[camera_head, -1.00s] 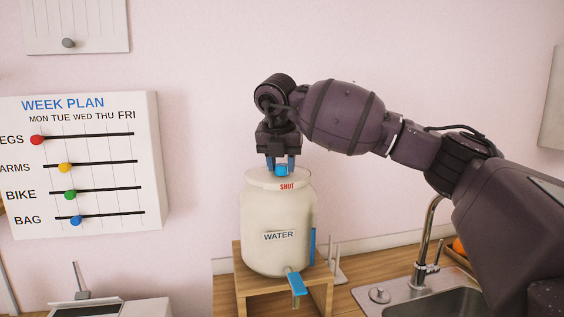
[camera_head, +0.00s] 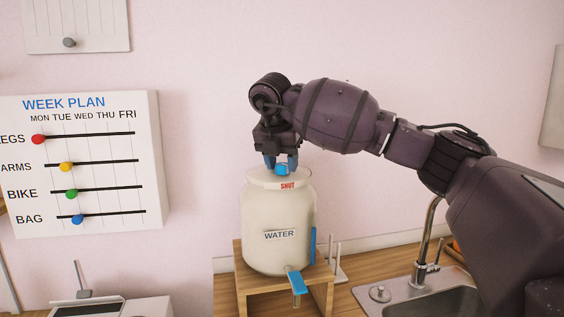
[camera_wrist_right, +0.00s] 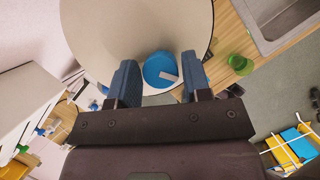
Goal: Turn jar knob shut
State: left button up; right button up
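The cream jar (camera_head: 275,217) labelled WATER stands upright on a wooden stand, with a red SHUT mark on its lid. The blue knob (camera_head: 282,170) sits on top of the lid. In the right wrist view, the round knob (camera_wrist_right: 157,65) bears a white pointer mark. My right gripper (camera_head: 281,163) points down over the knob. In the right wrist view its blue fingers (camera_wrist_right: 160,80) are apart, one on each side of the knob, with narrow gaps showing. The SHUT mark is not visible in the right wrist view. My left gripper is in neither view.
The jar's blue tap (camera_head: 296,283) sticks out at the front over the stand (camera_head: 241,280). A sink (camera_head: 440,302) with a tall faucet lies to the right. A WEEK PLAN board (camera_head: 85,165) hangs at the left. The wall behind the jar is bare.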

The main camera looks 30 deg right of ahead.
jog(key=shift+o, duration=1.2)
jog(key=shift+r, duration=0.1)
jog(key=v, duration=1)
jog(key=shift+r, duration=0.25)
jog(key=shift+s+a, duration=0.1)
jog(key=shift+a, duration=0.1)
